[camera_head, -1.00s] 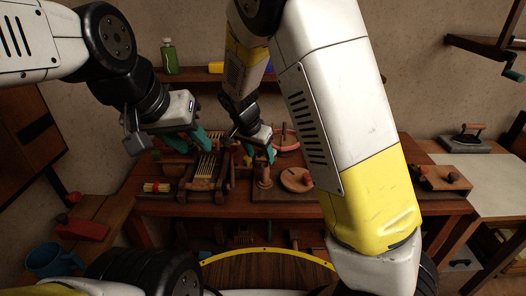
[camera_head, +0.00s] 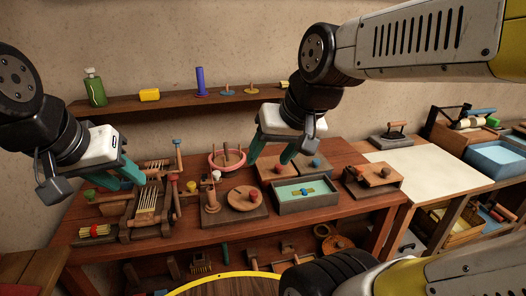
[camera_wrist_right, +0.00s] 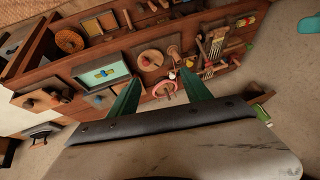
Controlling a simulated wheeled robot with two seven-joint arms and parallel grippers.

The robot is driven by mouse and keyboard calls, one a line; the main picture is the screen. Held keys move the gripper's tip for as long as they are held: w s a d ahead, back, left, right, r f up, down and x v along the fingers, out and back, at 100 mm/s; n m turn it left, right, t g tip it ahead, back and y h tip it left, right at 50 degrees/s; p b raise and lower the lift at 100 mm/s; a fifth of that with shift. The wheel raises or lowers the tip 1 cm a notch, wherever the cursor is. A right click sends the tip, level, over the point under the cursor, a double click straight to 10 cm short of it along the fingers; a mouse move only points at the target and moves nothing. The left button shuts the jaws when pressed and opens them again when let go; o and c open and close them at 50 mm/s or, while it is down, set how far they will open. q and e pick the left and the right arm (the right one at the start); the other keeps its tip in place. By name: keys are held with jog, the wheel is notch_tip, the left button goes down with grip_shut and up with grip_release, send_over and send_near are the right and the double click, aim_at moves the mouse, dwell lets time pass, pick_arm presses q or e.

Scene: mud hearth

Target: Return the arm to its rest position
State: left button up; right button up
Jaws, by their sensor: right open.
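My right gripper (camera_head: 272,150) hangs above the back of the wooden table, near the pink ring-shaped stand (camera_head: 227,160) and a wooden board with knobs. Its teal fingers are apart with nothing between them; in the right wrist view the open fingers (camera_wrist_right: 160,98) show the pink stand beyond them. My right arm reaches in from the upper right. My left gripper (camera_head: 118,184) is at the left, over the left part of the table near a small wooden loom-like frame (camera_head: 146,208). Its teal fingers show, seemingly apart, and I see nothing held in them.
The table (camera_head: 330,208) carries a teal tray (camera_head: 305,197), a round wooden disc (camera_head: 244,198) and a wooden block set (camera_head: 373,178). A wall shelf (camera_head: 180,101) holds a green bottle (camera_head: 95,88) and a blue cylinder (camera_head: 200,80). A pale worktop (camera_head: 415,172) stands at the right.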

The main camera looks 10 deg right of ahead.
jog(key=shift+s+d+r+n, duration=0.1)
jog(key=shift+s+n, duration=0.05)
jog(key=shift+s, duration=0.35)
jog(key=shift+s+d+r+n, duration=0.1)
jog(key=shift+s+n, duration=0.05)
jog(key=shift+s, duration=0.3)
